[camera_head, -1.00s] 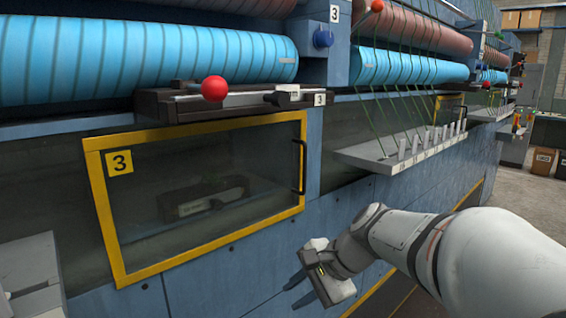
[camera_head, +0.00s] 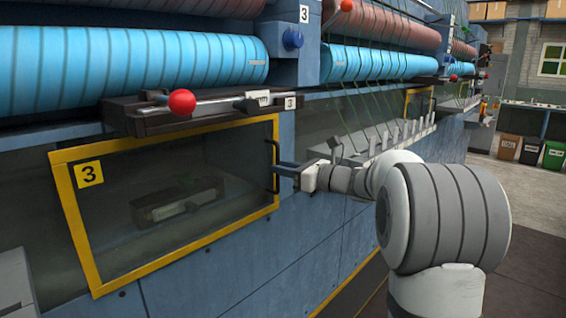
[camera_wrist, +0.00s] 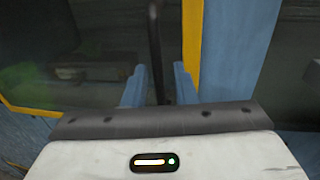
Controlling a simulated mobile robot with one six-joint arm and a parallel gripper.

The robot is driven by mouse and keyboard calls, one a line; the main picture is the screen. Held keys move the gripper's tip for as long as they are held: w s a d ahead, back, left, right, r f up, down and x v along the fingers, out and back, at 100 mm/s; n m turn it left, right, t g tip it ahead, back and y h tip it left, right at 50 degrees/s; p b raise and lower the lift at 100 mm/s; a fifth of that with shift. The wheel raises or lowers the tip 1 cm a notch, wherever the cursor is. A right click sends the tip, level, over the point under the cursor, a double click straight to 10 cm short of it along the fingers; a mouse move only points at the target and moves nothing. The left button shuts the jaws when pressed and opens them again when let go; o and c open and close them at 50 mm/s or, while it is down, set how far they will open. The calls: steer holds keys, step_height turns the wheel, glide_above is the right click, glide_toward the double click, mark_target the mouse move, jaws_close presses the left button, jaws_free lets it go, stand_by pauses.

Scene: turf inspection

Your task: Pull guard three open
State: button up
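Guard three (camera_head: 170,260) is a clear panel in a yellow frame with a yellow "3" label (camera_head: 89,174). It looks closed against the blue machine. Its dark upright handle (camera_head: 275,165) is on the right side of the frame. My gripper (camera_head: 284,168) reaches the handle from the right. In the wrist view, the two blue fingers of my gripper (camera_wrist: 158,88) stand apart, with the dark handle (camera_wrist: 154,45) between them and gaps on both sides. The handle's lower end is hidden by my gripper.
A red ball knob (camera_head: 182,102) and a dark rail (camera_head: 150,120) sit above the guard. A grey shelf (camera_head: 375,155) with upright pieces juts out to the right, close to my arm. Behind the panel lies a dark box-like part (camera_head: 178,203) with something green.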

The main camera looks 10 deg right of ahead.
steer(key=shift+x, duration=1.15)
steer(key=shift+s, duration=0.1)
steer(key=shift+c, duration=0.3)
jaws_close()
